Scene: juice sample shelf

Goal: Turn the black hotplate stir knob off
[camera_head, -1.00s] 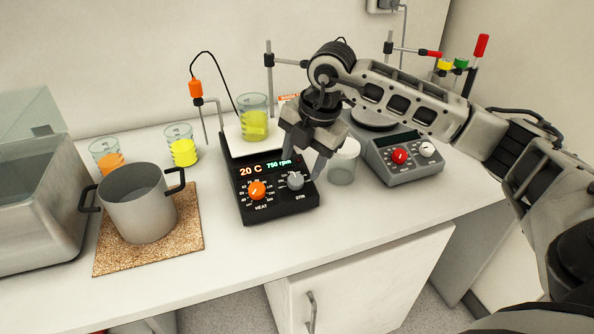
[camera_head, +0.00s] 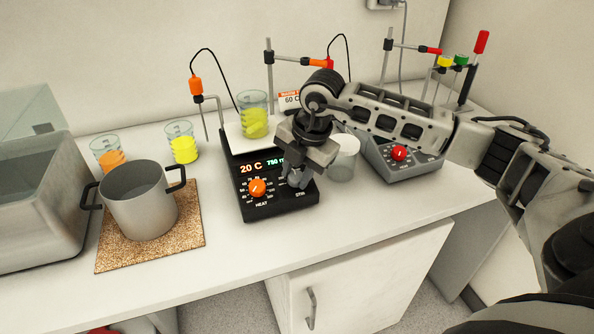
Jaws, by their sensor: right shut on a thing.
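The black hotplate (camera_head: 277,209) stands mid-bench with a lit display reading 20 C and a partly covered rpm figure. Its orange heat knob (camera_head: 257,187) is in plain view at the left of the panel. The grey stir knob sits at the right of the panel and is mostly hidden by my right gripper (camera_head: 298,182). That gripper points down at the panel and is shut on the stir knob. A beaker of yellow liquid (camera_head: 254,122) stands on the white plate of the hotplate. My left gripper is not in view.
A grey hotplate (camera_head: 408,168) with a red knob stands to the right, partly behind my arm. A pot (camera_head: 140,205) on a cork mat (camera_head: 190,238) is at left. The bench front is clear.

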